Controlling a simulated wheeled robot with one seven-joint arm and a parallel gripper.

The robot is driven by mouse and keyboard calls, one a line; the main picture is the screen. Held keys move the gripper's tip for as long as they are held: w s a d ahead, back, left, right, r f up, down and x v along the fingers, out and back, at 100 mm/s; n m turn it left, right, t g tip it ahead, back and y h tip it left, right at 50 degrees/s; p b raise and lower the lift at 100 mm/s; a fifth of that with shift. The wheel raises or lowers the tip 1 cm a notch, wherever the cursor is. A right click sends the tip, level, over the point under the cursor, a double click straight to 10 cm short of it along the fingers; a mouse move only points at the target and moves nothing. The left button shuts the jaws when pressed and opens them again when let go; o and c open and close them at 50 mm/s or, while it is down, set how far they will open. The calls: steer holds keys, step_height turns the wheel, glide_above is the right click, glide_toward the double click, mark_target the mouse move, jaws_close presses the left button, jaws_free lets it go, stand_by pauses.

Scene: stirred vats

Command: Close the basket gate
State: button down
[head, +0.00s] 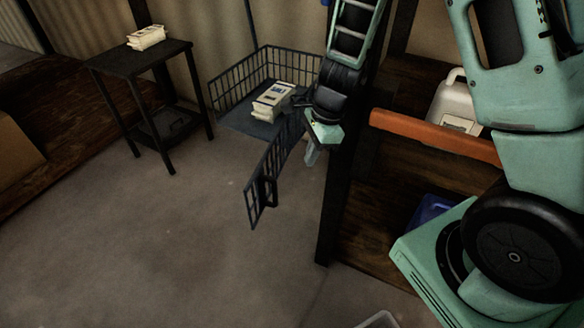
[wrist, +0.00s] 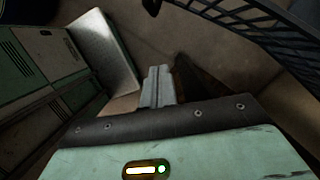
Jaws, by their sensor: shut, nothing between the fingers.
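A dark handle (head: 268,191) sits near the gate's free end. My gripper (head: 311,157) is shut and empty, pointing down just right of the gate, apart from its handle. In the wrist view the shut fingers (wrist: 158,88) show in the middle, and the gate's bars (wrist: 268,30) cross the upper right.
A dark post (head: 338,200) and wooden shelf with an orange-brown rail (head: 434,137) and a white jug (head: 455,103) are on the right. The floor left of the gate is clear.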

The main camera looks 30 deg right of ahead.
steer(key=w+a+f+b, duration=0.1)
steer(key=a+f+b, duration=0.1)
steer(key=a+f, duration=0.4)
steer(key=shift+d+b+x, duration=0.25)
steer(key=shift+b+x, duration=0.1)
steer(key=shift+x, duration=1.4)
steer(key=shift+a, duration=0.1)
